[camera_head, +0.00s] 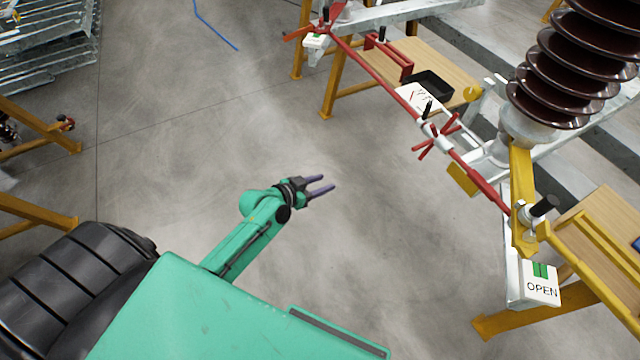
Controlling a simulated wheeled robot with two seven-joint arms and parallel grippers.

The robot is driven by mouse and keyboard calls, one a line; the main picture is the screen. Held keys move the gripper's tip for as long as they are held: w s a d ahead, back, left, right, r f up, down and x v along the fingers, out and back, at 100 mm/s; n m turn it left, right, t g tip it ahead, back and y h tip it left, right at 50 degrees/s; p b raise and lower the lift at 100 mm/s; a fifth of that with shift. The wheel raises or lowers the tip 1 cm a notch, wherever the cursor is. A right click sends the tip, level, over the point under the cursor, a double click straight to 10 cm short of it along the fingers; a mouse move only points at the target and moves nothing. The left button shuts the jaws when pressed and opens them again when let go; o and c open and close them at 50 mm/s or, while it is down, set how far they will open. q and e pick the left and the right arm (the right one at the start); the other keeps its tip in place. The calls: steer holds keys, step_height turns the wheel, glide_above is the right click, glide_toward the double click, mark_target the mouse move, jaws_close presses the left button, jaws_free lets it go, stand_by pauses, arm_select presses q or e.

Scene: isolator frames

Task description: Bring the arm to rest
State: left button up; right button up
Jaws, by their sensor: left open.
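My left arm (246,240) is green and reaches out over the bare floor from the lower left. My left gripper (328,186) is at its end, with two dark purple fingers apart and nothing between them. It is clear of everything around it. My right arm and right gripper do not show in this view.
A red rod linkage (382,79) runs down to a yellow bracket (522,200) at right. A brown ribbed insulator (566,70) and wooden benches (440,62) stand at right. The middle floor (400,230) is free.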

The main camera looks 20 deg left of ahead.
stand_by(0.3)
arm_select(q)
steer(key=s+a+f+n+g+y+p, duration=0.1)
steer(key=s+a+f+g+y, duration=0.15)
steer(key=s+f, duration=0.55)
steer(key=s+a+f+n+g+y+p, duration=0.1)
steer(key=s+a+f+g+p, duration=0.15)
steer(key=s+f, duration=0.6)
steer(key=s+f+g, duration=0.1)
steer(key=s+f, duration=0.3)
steer(key=s, duration=0.2)
steer(key=s+a+f+g+y, duration=0.1)
steer(key=s+f+g, duration=0.1)
steer(key=s, duration=0.5)
steer(key=s+f+g+y, duration=0.1)
steer(key=s+f+g, duration=0.1)
steer(key=s+f, duration=0.3)
steer(key=shift+s+a+f+p, duration=0.3)
steer(key=shift+s+a+p, duration=0.1)
steer(key=shift+s, duration=0.8)
